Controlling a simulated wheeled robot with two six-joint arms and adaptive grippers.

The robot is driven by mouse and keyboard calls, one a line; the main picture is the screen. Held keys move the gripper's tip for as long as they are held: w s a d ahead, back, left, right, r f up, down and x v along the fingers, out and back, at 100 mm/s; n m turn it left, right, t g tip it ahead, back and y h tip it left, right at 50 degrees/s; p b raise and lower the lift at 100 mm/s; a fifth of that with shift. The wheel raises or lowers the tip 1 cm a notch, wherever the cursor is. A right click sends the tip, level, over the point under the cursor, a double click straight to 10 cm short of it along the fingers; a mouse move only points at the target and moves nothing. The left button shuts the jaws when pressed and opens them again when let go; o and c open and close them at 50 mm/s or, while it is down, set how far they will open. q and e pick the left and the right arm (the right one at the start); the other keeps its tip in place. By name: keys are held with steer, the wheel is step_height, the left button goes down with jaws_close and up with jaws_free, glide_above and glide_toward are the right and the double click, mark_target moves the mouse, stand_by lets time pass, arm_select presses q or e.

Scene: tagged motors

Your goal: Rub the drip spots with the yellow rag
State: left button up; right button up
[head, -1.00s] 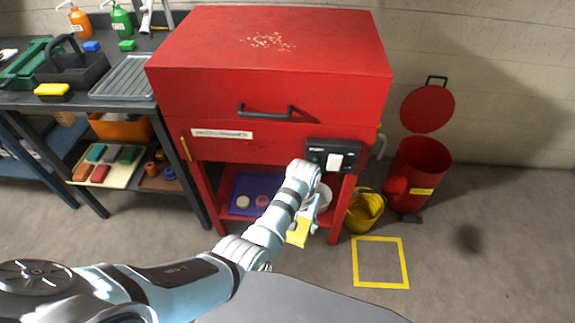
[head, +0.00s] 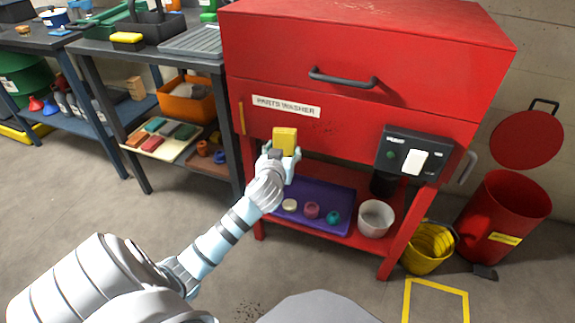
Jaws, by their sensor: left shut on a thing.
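My left gripper (head: 278,158) is shut on the yellow rag (head: 285,138), which looks like a small folded block. It holds the rag upright in front of the red parts washer (head: 345,122), just below the white label. I cannot tell whether the rag touches the panel. Small dark specks (head: 248,309) show on the floor at the bottom of the picture; I cannot tell whether these are the drip spots. My right gripper is not in view.
A control box (head: 412,153) juts from the washer's front at the right. Below, a purple tray (head: 330,191) holds small parts beside a white pot (head: 375,218). A yellow bucket (head: 428,247) and red bin (head: 506,222) stand right. A bench (head: 212,62) stands left.

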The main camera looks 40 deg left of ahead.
mark_target(294, 136)
arm_select(q)
steer(key=d+r+t+b, duration=0.1)
steer(key=s+r+m+t+h+b, duration=0.1)
steer(key=t+b, duration=0.1)
steer(key=d+r+m+t+b, duration=0.1)
steer(key=b, duration=0.1)
steer(key=shift+s+d+r+h, duration=0.15)
steer(key=shift+d+r+h, duration=0.15)
steer(key=shift+r+h, duration=0.1)
steer(key=shift+w+r, duration=0.2)
steer(key=shift+b+x, duration=0.5)
steer(key=shift+x, duration=2.2)
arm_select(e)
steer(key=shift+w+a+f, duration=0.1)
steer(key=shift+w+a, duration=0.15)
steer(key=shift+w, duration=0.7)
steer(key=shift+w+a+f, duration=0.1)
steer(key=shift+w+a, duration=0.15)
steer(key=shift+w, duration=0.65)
arm_select(q)
steer(key=shift+r, duration=0.15)
steer(key=shift+x, duration=0.9)
